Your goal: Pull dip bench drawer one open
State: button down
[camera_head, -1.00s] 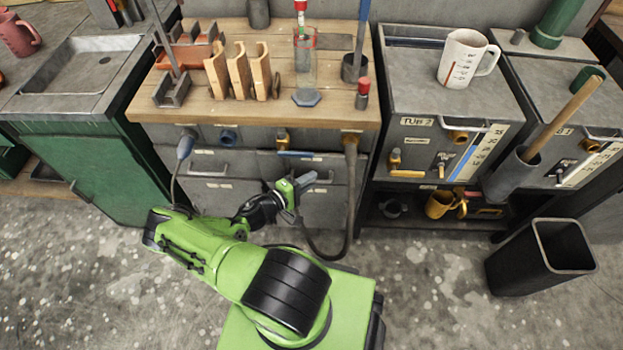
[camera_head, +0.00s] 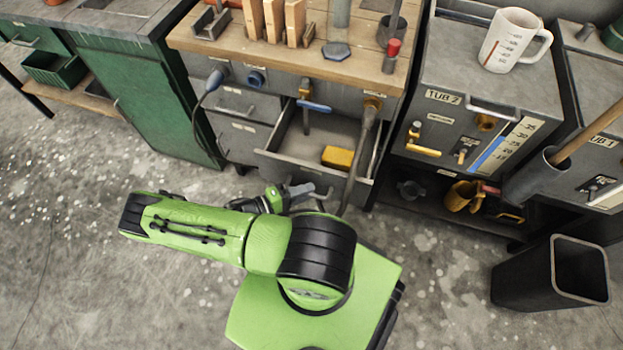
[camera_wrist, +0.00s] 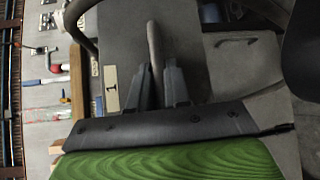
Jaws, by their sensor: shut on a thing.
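The dip bench (camera_head: 238,60) is a wood-topped grey bench at the top middle of the head view. Its upper right drawer (camera_head: 305,148) stands well out, with its inside showing. A yellow block-like thing (camera_head: 337,157) lies in it. My gripper (camera_head: 305,190) is at the drawer's front. In the wrist view my gripper's dark fingers (camera_wrist: 160,88) are shut on the bar handle (camera_wrist: 154,45) of a grey drawer front, beside a label reading 1 (camera_wrist: 111,89). The fingers hide part of the handle.
A grey hose (camera_head: 366,140) hangs from the bench past the drawer's right side. Closed drawers (camera_head: 240,105) are to the left. Tub 2 (camera_head: 455,130) stands to the right, and a black bin (camera_head: 550,275) is on the floor. The floor at lower left is clear.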

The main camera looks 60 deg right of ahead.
jog(key=shift+s+a, duration=0.1)
jog(key=shift+a, duration=0.4)
jog(key=c, duration=1.2)
grip_release()
jog(key=v, duration=1.5)
jog(key=shift+a, duration=0.3)
